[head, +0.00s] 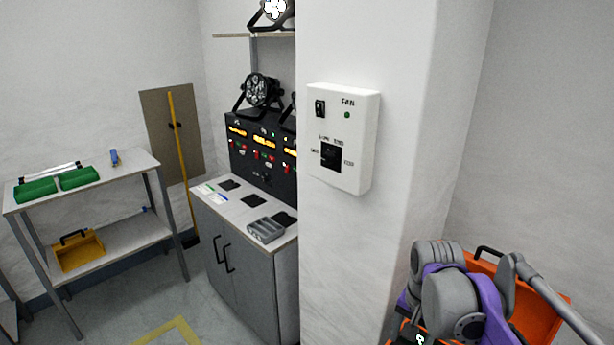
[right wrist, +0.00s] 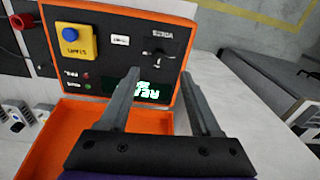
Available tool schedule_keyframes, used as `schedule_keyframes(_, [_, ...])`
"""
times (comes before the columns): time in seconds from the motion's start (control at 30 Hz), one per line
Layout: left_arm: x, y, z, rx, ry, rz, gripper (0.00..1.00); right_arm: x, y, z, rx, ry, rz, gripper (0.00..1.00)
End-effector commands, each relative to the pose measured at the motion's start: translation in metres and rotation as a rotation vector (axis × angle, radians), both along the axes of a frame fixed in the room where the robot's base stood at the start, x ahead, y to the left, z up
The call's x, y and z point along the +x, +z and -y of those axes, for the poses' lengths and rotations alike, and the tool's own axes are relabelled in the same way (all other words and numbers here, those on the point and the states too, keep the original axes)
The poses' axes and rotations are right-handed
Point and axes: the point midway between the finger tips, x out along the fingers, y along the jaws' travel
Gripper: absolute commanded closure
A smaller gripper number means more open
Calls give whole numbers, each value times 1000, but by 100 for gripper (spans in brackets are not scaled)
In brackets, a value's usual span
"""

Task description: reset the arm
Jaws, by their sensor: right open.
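My right arm (head: 455,300) shows at the lower right of the head view, grey and purple, in front of an open orange case (head: 540,312). Its gripper cannot be made out there. In the right wrist view my right gripper (right wrist: 163,76) is open, with nothing between its two grey fingers. The fingers reach over the orange case (right wrist: 48,145), in front of its black panel. The panel carries a blue button (right wrist: 77,33) on a yellow box, a black knob (right wrist: 158,52) and a lit green display (right wrist: 148,90), partly hidden by a finger. My left gripper is not in view.
A white fan control box (head: 344,140) is on the wall column. A grey cabinet (head: 240,265) with a black control rack (head: 262,155) stands left of it. A shelf table (head: 115,180) holds green items. A pale surface (right wrist: 230,110) lies right of the case.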

Motion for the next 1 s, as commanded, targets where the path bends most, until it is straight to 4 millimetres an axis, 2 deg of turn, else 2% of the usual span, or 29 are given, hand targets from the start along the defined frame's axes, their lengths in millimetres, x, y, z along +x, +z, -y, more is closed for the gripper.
schedule_keyframes(0.13, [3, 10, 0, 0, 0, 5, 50, -41, -9, -24, -29, 200, 105, 36])
schedule_keyframes(0.3, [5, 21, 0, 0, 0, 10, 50, -91, -34, -47, -91, 467, 247, 36])
schedule_keyframes(0.5, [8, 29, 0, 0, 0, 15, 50, -131, -65, -62, -163, 687, 363, 36])
schedule_keyframes(0.63, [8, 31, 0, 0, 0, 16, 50, -142, -76, -66, -188, 750, 396, 36])
schedule_keyframes(0.83, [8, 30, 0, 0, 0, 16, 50, -144, -78, -67, -194, 766, 403, 36])
schedule_keyframes(0.87, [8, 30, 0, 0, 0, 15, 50, -144, -78, -67, -194, 765, 403, 37])
schedule_keyframes(0.93, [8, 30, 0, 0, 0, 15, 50, -144, -78, -66, -194, 764, 402, 50])
schedule_keyframes(1.0, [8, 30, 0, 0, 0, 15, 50, -144, -78, -66, -194, 764, 402, 50])
